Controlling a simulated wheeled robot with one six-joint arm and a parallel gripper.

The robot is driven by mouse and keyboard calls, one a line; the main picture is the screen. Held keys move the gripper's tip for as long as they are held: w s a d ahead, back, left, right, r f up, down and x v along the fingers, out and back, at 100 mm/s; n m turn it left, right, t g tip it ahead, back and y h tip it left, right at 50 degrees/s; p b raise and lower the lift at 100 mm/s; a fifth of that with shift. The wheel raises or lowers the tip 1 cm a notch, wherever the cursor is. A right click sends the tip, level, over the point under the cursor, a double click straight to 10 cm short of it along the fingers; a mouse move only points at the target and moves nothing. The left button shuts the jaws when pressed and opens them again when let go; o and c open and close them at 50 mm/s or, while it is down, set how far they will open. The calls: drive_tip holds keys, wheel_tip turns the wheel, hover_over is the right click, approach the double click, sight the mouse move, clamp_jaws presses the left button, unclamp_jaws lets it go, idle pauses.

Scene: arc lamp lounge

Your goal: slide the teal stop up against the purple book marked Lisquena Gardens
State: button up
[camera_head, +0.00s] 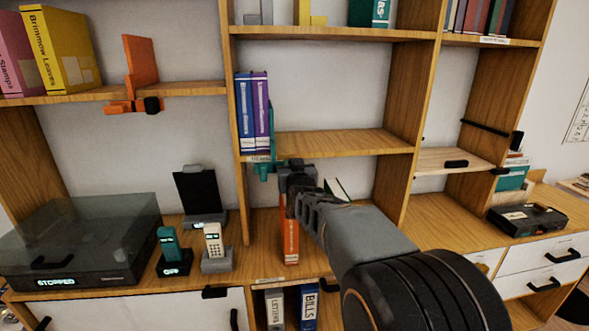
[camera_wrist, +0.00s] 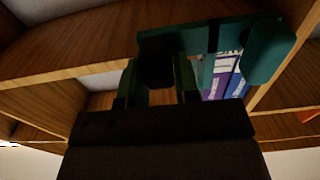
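The purple book (camera_head: 261,112) stands upright beside a blue book (camera_head: 245,112) at the left end of the middle shelf. Both also show in the wrist view, purple (camera_wrist: 219,78) left of blue (camera_wrist: 236,84). The teal stop (camera_head: 266,168) sits at the shelf's front edge, its thin upright plate just right of the purple book. I cannot tell whether they touch. In the wrist view the stop's teal bar (camera_wrist: 200,40) spans the shelf edge. My gripper (camera_head: 290,170) is at the stop's right end, its fingers (camera_wrist: 158,80) closed around the dark knob. The book titles are too small to read.
The middle shelf (camera_head: 335,143) is bare right of the stop. An orange book (camera_head: 291,232) stands below my gripper. An orange stop (camera_head: 140,75) is on the left shelf. A turntable (camera_head: 80,245) and two phones (camera_head: 213,245) stand on the lower top.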

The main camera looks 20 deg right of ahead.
drive_tip(key=o, duration=0.4)
drive_tip(key=v, duration=1.3)
drive_tip(key=shift+s+a, duration=0.1)
drive_tip(key=shift+s, duration=0.3)
drive_tip(key=shift+r, duration=0.1)
